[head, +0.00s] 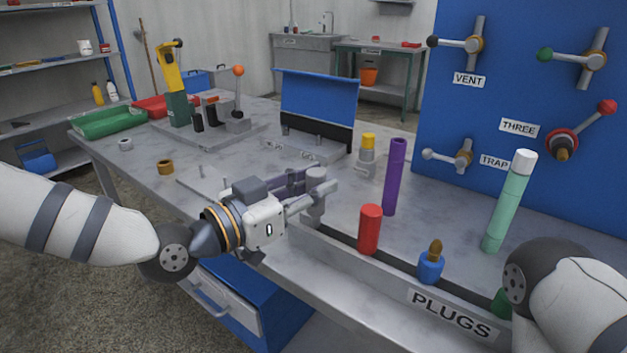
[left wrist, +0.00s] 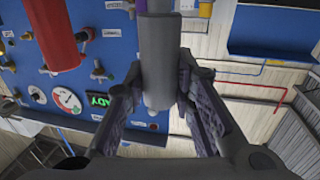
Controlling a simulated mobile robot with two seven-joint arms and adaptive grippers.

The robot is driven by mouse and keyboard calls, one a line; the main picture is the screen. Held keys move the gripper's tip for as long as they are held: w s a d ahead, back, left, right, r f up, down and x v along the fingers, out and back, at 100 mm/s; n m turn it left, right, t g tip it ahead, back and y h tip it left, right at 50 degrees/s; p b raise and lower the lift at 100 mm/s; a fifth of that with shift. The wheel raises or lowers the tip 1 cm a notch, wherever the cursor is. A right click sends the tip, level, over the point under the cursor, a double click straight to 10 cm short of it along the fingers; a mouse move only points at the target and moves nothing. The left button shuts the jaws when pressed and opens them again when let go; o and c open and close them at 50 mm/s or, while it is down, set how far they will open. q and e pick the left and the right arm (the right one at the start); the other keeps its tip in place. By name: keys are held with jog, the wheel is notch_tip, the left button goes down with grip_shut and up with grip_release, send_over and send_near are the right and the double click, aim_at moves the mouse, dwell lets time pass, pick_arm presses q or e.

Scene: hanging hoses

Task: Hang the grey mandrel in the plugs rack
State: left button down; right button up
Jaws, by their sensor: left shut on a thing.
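The grey mandrel (head: 316,207) stands upright between the fingers of my left gripper (head: 308,190), at the left end of the plugs rack. In the left wrist view the mandrel (left wrist: 158,62) hangs between the two dark finger pads, and my left gripper (left wrist: 155,105) is shut on it. The plugs rack (head: 394,283) is a long, low rail along the bench front with a PLUGS label (head: 452,313). I cannot tell whether the mandrel touches the rack. My right arm shows at the lower right; its gripper is out of view.
A red plug (head: 369,229), a blue plug (head: 430,267) and a partly hidden green one (head: 502,303) stand along the rack. Behind are a purple rod (head: 394,177), a yellow-topped grey piece (head: 367,156) and a mint tube (head: 508,205). A blue valve panel (head: 535,100) rises behind.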

pick_arm(q)
jog(key=shift+f+b, duration=0.4)
jog(key=shift+f, duration=0.9)
pick_arm(e)
jog(key=shift+s+f, duration=0.45)
jog(key=shift+f, duration=0.05)
pick_arm(q)
jog(key=c, duration=1.3)
grip_release()
jog(key=v, duration=1.2)
jog(key=shift+s, duration=0.1)
